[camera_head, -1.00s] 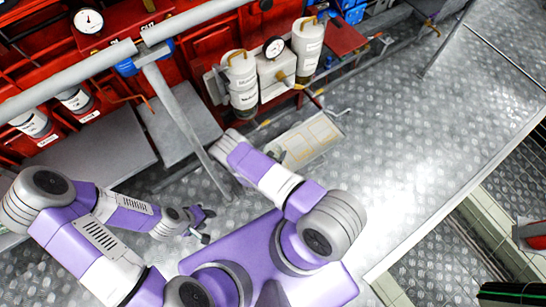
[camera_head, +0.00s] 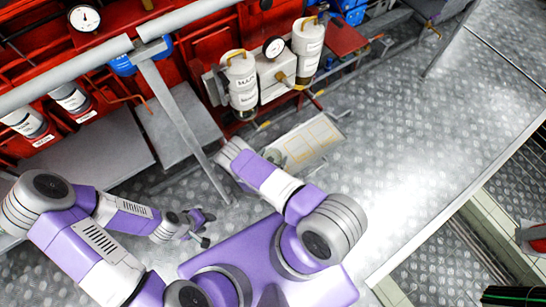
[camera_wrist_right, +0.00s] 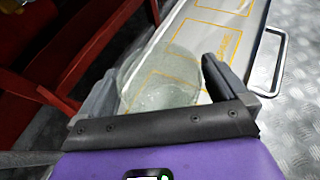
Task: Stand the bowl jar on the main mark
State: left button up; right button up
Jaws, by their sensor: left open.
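The bowl jar (camera_wrist_right: 160,88), a clear round glass vessel, is between the two dark fingers of my right gripper (camera_wrist_right: 162,72) in the right wrist view. Both fingers appear to touch its sides. In the head view the jar (camera_head: 273,156) is small and partly hidden by my right wrist. A pale board (camera_head: 318,136) with yellow outlined marks lies beyond it; it also fills the top of the right wrist view (camera_wrist_right: 190,55). My left gripper (camera_head: 207,228) is open and empty, low over the deck.
Red machinery (camera_head: 205,45) with white canisters (camera_head: 240,80) and a gauge (camera_head: 273,46) stands behind the board. A grey post (camera_head: 180,115) rises left of my right wrist. A metal handle (camera_wrist_right: 272,62) sits at the board's edge. The deck to the right (camera_head: 420,150) is clear.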

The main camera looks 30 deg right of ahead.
jog(key=shift+r, duration=0.15)
jog(key=shift+s+a+r, duration=0.15)
jog(key=shift+a+r, duration=0.1)
jog(key=p+v, duration=0.3)
jog(key=v, duration=0.8)
jog(key=shift+s+p, duration=0.25)
jog(key=shift+p, duration=0.15)
jog(key=shift+a, duration=0.1)
